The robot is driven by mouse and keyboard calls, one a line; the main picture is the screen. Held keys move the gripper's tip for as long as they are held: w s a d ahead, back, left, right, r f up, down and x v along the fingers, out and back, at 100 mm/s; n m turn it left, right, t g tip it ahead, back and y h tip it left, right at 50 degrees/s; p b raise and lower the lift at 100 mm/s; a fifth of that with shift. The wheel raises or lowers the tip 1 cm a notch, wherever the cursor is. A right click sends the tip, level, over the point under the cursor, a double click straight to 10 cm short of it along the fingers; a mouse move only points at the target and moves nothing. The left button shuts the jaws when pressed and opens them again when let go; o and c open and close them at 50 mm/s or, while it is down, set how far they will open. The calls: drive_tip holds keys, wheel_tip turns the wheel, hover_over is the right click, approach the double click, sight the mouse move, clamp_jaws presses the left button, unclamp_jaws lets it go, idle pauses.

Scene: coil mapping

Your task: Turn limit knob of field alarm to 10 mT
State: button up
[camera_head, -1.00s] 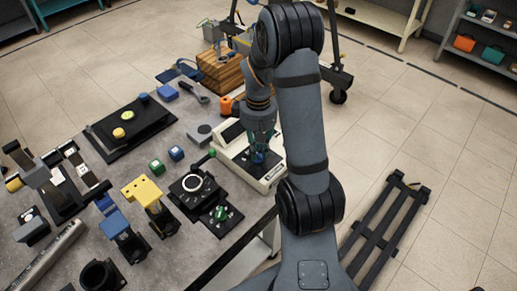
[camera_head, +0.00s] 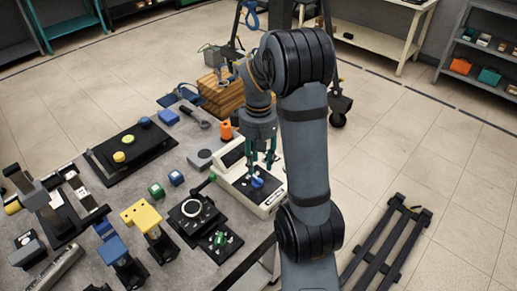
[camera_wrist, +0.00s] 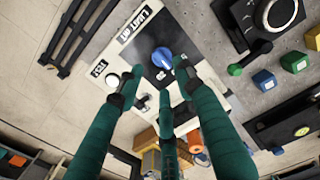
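The field alarm (camera_head: 270,205) is a cream box with a dark panel, standing at the table's right edge. Its blue limit knob (camera_head: 257,182) is on the panel and also shows in the wrist view (camera_wrist: 163,58), beside a "LIMIT mT" label (camera_wrist: 134,25). The scale marks and the knob's exact setting are too small to read. My gripper (camera_head: 262,158) is just above the panel, its green fingers spread apart and empty. In the wrist view its fingertips (camera_wrist: 157,82) are around and below the knob, with no clear contact.
Blue and green cubes (camera_head: 176,178) lie nearby. An orange cylinder (camera_head: 226,130) and a wooden crate (camera_head: 222,98) are behind.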

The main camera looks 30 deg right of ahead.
sight(257, 181)
wheel_tip(257, 181, up, 6)
idle(0.6)
wheel_tip(257, 181, down, 12)
drive_tip(key=shift+r, duration=0.1)
drive_tip(key=shift+n, duration=0.3)
idle(0.3)
